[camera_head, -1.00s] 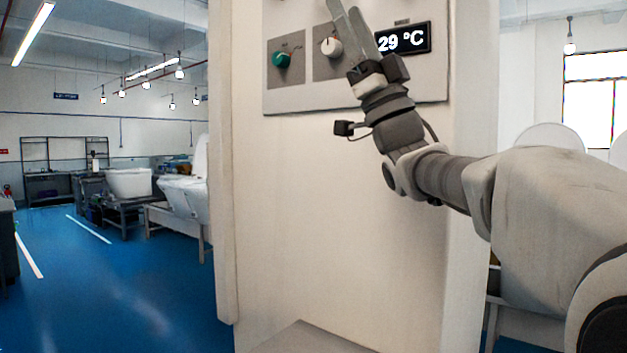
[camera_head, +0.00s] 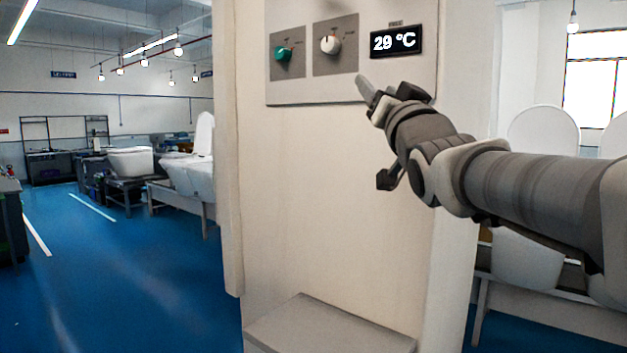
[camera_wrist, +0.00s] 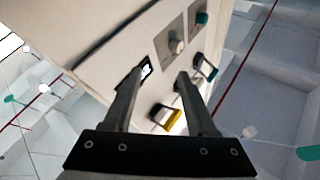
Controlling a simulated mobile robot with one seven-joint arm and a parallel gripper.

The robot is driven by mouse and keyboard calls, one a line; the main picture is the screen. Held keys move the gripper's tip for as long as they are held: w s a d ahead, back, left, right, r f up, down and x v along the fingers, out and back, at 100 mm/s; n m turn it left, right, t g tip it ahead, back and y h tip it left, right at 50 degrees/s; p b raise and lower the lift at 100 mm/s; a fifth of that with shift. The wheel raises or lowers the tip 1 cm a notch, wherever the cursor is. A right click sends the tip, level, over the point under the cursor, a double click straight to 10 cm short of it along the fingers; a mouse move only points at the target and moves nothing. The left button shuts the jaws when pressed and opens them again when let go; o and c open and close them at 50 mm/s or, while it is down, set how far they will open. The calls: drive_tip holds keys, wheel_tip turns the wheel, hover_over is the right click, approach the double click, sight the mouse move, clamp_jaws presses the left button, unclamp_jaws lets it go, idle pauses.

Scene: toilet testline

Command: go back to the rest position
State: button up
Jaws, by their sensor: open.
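My gripper (camera_head: 367,90) is in front of the white cabinet, just below the right part of its control panel (camera_head: 345,88). In the wrist view my gripper (camera_wrist: 155,88) shows two separate fingers with nothing between them, so it is open and empty. The panel carries a green knob (camera_head: 283,54), a white knob (camera_head: 330,44) and a display (camera_head: 396,40) reading 29 °C. In the wrist view the white knob (camera_wrist: 176,46) and green knob (camera_wrist: 202,19) lie beyond the fingertips, apart from them.
A grey ledge (camera_head: 325,330) juts out at the cabinet's (camera_head: 330,200) foot. White toilets stand on benches at left (camera_head: 190,170) and behind my arm at right (camera_head: 528,255). The blue floor (camera_head: 110,270) at left is open. The wrist view shows a yellow-edged part (camera_wrist: 172,119) on the cabinet.

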drive_tip(key=s+d+f+g+h+p, duration=0.1)
drive_tip(key=s+f+g+h, duration=0.15)
drive_tip(key=f, duration=0.35)
drive_tip(key=s+d+f+g+h+p, duration=0.1)
drive_tip(key=s+d+f+g, duration=0.15)
drive_tip(key=f, duration=0.35)
drive_tip(key=s+f+n+g+p, duration=0.2)
drive_tip(key=s+f+g, duration=1)
drive_tip(key=s+f, duration=0.9)
drive_tip(key=shift+s+f+p, duration=0.25)
drive_tip(key=shift+f+p, duration=0.3)
drive_tip(key=shift+p, duration=0.35)
drive_tip(key=shift+d, duration=0.1)
